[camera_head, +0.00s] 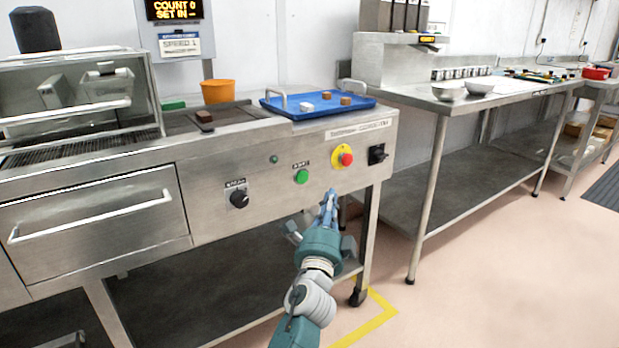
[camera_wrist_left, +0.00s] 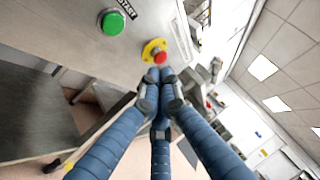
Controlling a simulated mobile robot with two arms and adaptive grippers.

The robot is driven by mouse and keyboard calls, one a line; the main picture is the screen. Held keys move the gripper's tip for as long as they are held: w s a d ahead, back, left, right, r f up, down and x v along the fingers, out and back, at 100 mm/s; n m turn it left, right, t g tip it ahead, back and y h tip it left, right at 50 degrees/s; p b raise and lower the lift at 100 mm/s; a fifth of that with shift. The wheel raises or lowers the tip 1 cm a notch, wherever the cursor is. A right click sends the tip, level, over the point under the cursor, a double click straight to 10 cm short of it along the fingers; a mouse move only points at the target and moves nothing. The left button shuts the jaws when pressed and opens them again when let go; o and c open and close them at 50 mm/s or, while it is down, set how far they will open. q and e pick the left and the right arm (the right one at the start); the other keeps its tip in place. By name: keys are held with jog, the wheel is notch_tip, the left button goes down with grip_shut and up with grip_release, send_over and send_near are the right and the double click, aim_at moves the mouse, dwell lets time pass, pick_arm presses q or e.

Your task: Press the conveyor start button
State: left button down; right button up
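The green start button (camera_head: 301,176) is a round knob on the front panel of the steel conveyor machine, under a small START label. It also shows in the wrist view (camera_wrist_left: 112,22), at the upper left. My left gripper (camera_head: 330,194) is in front of the panel, below and to the right of the green button, pointing toward the panel. Its blue fingers are together at the tips (camera_wrist_left: 160,75), with nothing seen between them. In the wrist view the tips appear just below the red button, apart from the green one. My right gripper is not in view.
A red stop button on a yellow plate (camera_head: 344,159) is right of the green one. A black switch (camera_head: 377,154) and a black knob (camera_head: 239,198) flank them. A blue tray (camera_head: 285,103) lies on top. A steel table (camera_head: 455,103) stands at right, with clear floor in front.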

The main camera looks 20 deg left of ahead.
aim_at(302, 177)
pick_arm(q)
jog(key=shift+a, duration=0.15)
jog(key=shift+w+a, duration=0.9)
jog(key=shift+a, duration=0.25)
jog(key=shift+w+a, duration=0.85)
jog(key=shift+a, duration=0.25)
jog(key=shift+w+a, duration=0.9)
jog(key=shift+a, duration=0.25)
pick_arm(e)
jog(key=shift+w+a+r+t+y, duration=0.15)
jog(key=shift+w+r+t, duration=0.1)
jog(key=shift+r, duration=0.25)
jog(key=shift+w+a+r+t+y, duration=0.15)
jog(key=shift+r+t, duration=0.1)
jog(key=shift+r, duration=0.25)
pick_arm(q)
jog(key=shift+w+a, duration=0.1)
jog(key=shift+w+a, duration=0.15)
jog(key=shift+a, duration=0.05)
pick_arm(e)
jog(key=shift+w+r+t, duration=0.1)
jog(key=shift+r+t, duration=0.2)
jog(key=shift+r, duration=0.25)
